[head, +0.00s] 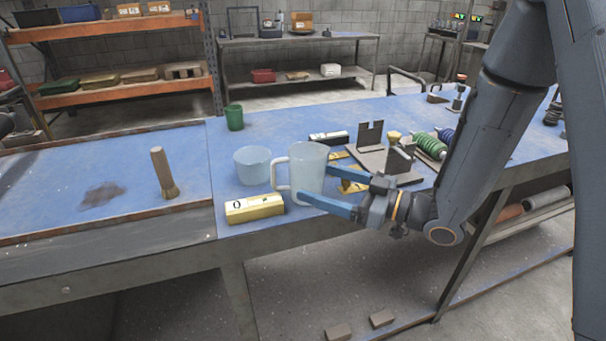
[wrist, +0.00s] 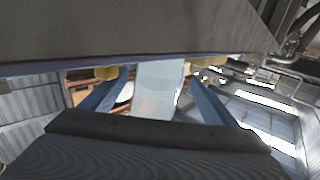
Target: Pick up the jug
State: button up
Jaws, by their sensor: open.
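The jug (head: 306,170) is a pale, translucent, upright vessel on the blue bench top, with its handle on the left side. My gripper (head: 314,182) is open and low over the bench. It comes from the right, with one blue finger in front of the jug and the other at its right side. In the wrist view the pale jug (wrist: 158,88) shows between the two blue fingers of my gripper (wrist: 157,80). I cannot tell whether either finger touches it. The front finger hides part of the jug's lower side.
A pale blue cup (head: 253,166) stands just left of the jug. A yellow box (head: 254,208) lies in front of the cup. A green cup (head: 234,117) stands behind. A grey bracket (head: 370,137) and green coil (head: 429,146) are close behind my gripper.

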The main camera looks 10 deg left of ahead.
aim_at(304, 174)
jog(key=x, duration=0.1)
jog(key=p+x, duration=0.1)
jog(key=x, duration=0.1)
jog(key=shift+w+a+r, duration=0.15)
jog(key=shift+a+r, duration=0.1)
jog(key=shift+a, duration=0.15)
jog(key=shift+w+a+p, duration=0.25)
jog(key=shift+a+p, duration=0.05)
jog(key=shift+a, duration=0.35)
jog(key=shift+c, duration=0.3)
jog(key=c, duration=1.3)
jog(key=shift+r, duration=0.15)
